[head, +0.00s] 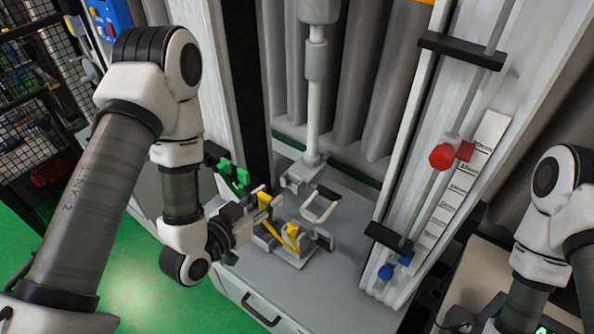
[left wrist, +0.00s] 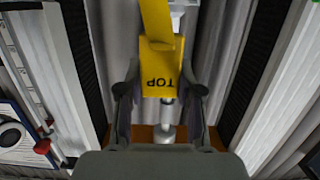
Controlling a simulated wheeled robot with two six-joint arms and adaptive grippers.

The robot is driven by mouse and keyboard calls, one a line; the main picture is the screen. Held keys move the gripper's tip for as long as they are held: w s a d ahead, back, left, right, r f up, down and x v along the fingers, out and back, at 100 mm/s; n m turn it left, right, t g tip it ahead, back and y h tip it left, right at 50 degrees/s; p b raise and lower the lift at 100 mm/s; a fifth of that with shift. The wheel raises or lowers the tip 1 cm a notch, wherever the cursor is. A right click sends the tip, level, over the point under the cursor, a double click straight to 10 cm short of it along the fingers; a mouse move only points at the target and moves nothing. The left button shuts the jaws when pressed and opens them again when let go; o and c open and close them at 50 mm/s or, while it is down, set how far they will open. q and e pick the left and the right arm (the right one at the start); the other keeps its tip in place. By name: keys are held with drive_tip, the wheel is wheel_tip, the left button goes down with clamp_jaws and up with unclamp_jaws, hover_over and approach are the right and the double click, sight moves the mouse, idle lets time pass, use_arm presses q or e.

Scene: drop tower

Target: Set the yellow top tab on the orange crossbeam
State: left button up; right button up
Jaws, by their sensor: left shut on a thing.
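My left gripper (head: 258,204) is low in front of the drop tower, shut on the yellow top tab (head: 264,200). In the left wrist view, the tab (left wrist: 161,68) is between the two fingers (left wrist: 160,92), with the word TOP upside down on its face. An orange band, likely the orange crossbeam (left wrist: 146,133), shows beyond the fingers in the left wrist view. An orange piece also shows at the top edge of the head view (head: 424,2); I cannot tell if it is the same beam. My right gripper is not in view.
Green clips (head: 232,175) stand behind the gripper. A hanging grey rod (head: 314,95), a grey loop handle (head: 321,205) and a rail with a red knob (head: 442,157) are nearby.

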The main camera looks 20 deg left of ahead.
use_arm(q)
drive_tip(key=w+f+b, duration=0.2)
drive_tip(key=w+b, duration=0.4)
drive_tip(key=b, duration=0.3)
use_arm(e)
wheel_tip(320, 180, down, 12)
use_arm(q)
drive_tip(key=p, duration=0.3)
hover_over(292, 173)
drive_tip(key=s, duration=0.2)
drive_tip(key=shift+w+d+r, duration=0.25)
drive_tip(key=shift+d+r, duration=0.1)
wheel_tip(292, 173, down, 4)
drive_tip(key=shift+s+r+p, duration=0.1)
drive_tip(key=shift+r+p, duration=0.1)
drive_tip(key=shift+p, duration=0.75)
drive_tip(key=shift+a+f, duration=0.1)
drive_tip(key=shift+f, duration=0.05)
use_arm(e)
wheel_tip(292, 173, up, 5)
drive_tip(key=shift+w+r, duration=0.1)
use_arm(q)
drive_tip(key=o, duration=0.9)
